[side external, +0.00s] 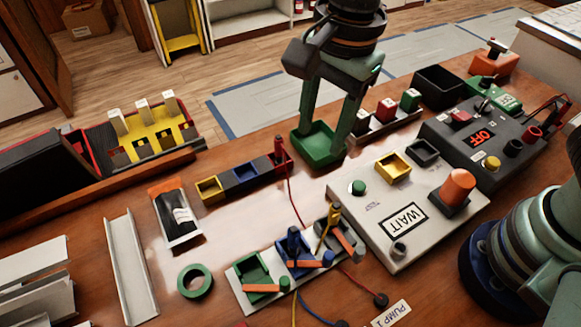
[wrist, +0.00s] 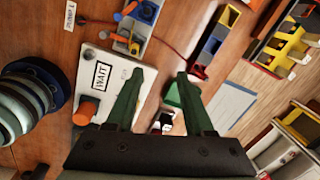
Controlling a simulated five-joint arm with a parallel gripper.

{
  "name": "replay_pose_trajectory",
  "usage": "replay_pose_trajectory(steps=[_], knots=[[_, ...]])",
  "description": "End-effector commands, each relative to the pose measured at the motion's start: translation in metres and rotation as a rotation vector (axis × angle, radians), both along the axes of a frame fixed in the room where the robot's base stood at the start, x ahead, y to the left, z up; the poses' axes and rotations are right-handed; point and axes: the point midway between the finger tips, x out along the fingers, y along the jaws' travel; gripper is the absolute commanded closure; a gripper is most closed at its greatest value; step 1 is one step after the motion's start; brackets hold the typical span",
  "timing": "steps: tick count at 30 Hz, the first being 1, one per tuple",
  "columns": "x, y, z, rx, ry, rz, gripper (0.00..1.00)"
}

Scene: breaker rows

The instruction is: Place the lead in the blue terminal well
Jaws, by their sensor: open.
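The terminal strip has a yellow well (side external: 208,187), a blue well (side external: 245,172) and a red end (side external: 284,161). The blue well looks empty; the strip also shows in the wrist view (wrist: 213,45). A red lead's plug (side external: 278,146) stands upright at the red end, and its thin cord runs down toward the breaker row. My gripper (side external: 323,138) is open and empty, above and right of the strip, over a green box (side external: 318,155).
The breaker row (side external: 245,296) lies in front of the strip. The WAIT panel (side external: 430,215) with an orange knob (side external: 458,186) stands at right. A green ring (side external: 195,281), black-and-orange packet (side external: 175,212) and metal channel (side external: 130,262) lie left.

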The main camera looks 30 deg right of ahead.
Motion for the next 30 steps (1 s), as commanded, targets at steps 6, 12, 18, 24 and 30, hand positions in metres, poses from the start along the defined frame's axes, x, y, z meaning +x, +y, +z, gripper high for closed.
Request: replay_pose_trajectory(steps=[6, 12, 18, 24, 30], knots=[[0.023, -0.076, 0.021, -0.008, -0.141, 0.325, 0.47], [0.028, -0.140, 0.032, -0.094, -0.273, 0.632, 0.47], [0.022, -0.198, 0.037, -0.244, -0.368, 0.924, 0.47], [0.014, -0.232, 0.037, -0.372, -0.399, 1.121, 0.47], [0.011, -0.241, 0.037, -0.413, -0.400, 1.186, 0.47]])
